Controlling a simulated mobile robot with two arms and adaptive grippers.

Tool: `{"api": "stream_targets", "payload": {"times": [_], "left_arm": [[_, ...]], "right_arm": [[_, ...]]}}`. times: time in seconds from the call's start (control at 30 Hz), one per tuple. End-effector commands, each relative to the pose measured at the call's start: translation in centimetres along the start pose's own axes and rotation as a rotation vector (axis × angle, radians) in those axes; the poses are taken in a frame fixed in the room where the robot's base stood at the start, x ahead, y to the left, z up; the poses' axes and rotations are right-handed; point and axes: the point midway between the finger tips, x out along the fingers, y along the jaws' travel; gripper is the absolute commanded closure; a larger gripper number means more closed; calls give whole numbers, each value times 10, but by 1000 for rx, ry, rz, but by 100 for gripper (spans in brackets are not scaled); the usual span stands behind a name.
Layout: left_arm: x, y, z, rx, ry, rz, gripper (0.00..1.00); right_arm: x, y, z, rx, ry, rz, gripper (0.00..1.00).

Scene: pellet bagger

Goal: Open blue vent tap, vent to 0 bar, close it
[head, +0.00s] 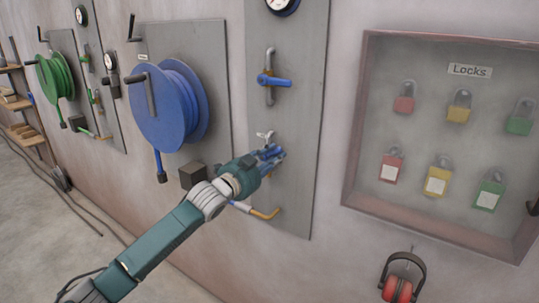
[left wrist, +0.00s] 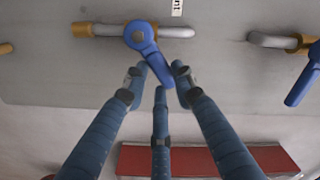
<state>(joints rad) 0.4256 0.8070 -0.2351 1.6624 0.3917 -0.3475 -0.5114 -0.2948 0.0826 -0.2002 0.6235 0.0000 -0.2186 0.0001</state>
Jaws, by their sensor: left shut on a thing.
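The blue vent tap (left wrist: 141,36) sits on a short horizontal pipe with a brass fitting in the left wrist view. Its lever slants down and to the right, across the pipe. My left gripper (left wrist: 160,83) is shut on this lever, with fingers on both sides of it and a third finger below. In the head view my left gripper (head: 271,156) is at the lower part of the grey panel (head: 300,110) and mostly hides the tap. A gauge (head: 283,4) at the panel's top is cut off, and I cannot read it. My right gripper is out of view.
Another blue lever (head: 273,82) lies crosswise on a pipe above my gripper. A blue hose reel (head: 170,105) is at left, and a framed locks board (head: 365,110) at right.

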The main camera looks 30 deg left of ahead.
Motion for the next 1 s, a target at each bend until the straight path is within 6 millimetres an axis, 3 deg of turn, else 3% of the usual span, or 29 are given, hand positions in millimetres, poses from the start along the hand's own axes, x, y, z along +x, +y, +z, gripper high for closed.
{"api": "stream_targets", "payload": {"times": [0.5,1.0], "left_arm": [[0,25,8,438,0,2,100],[0,32,14,605,-1,2,100]], "right_arm": [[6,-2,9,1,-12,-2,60],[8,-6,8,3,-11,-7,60]]}}
